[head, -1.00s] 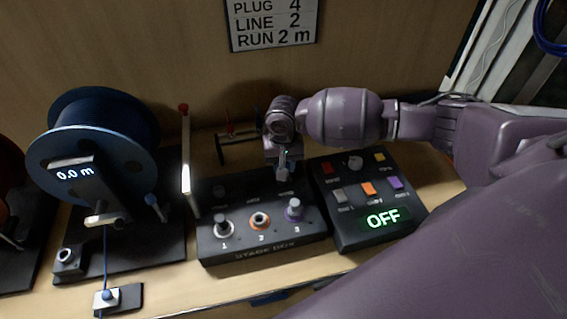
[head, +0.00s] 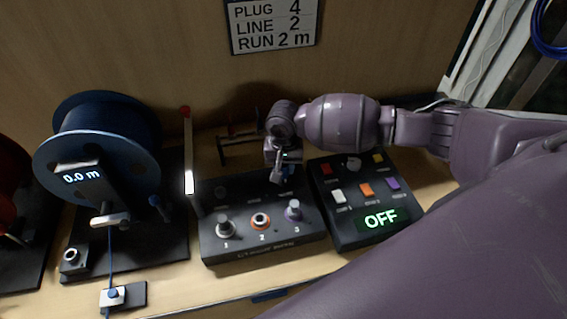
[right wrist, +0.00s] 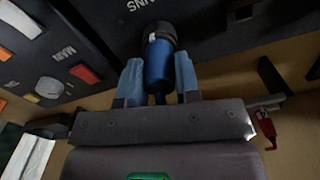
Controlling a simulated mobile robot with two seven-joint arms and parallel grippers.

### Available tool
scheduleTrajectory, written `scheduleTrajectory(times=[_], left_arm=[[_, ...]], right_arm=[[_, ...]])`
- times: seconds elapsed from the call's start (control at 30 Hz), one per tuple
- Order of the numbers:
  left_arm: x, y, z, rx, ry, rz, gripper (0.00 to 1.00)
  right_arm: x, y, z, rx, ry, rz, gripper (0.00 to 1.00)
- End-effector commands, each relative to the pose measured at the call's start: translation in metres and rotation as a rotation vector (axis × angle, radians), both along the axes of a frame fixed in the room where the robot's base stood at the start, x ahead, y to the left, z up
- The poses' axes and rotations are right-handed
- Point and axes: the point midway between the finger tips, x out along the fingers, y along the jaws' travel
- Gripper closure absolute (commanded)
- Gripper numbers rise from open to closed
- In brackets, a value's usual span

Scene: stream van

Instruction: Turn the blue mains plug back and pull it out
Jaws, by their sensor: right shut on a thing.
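The blue mains plug (right wrist: 158,66) shows in the right wrist view, its front end at the round black socket (right wrist: 158,33) on the dark box marked MAINS. Whether it is fully seated cannot be told. My right gripper (right wrist: 159,78) is shut on the plug, one pale blue finger on each side. In the head view my right gripper (head: 284,175) reaches down behind the stage box (head: 262,250), and hides most of the plug and socket. My left gripper is not in view.
The switch panel (head: 345,230) reading OFF stands close right of the stage box. A blue cable reel (head: 140,110) reading 0.0 m stands left, beside an upright post (head: 188,150). A small rack (head: 222,155) stands behind the box, near the wooden wall.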

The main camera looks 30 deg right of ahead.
Motion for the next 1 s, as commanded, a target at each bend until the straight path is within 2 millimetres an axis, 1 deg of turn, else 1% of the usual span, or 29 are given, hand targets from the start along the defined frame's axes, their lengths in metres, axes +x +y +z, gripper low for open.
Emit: scheduleTrajectory(times=[0.43, 1.0], left_arm=[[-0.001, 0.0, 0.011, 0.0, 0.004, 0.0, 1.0], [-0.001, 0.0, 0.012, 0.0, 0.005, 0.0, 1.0]], right_arm=[[-0.001, 0.0, 0.0, -0.001, 0.003, -0.062, 0.98], [-0.001, 0.0, -0.001, -0.001, 0.003, -0.074, 0.98]])
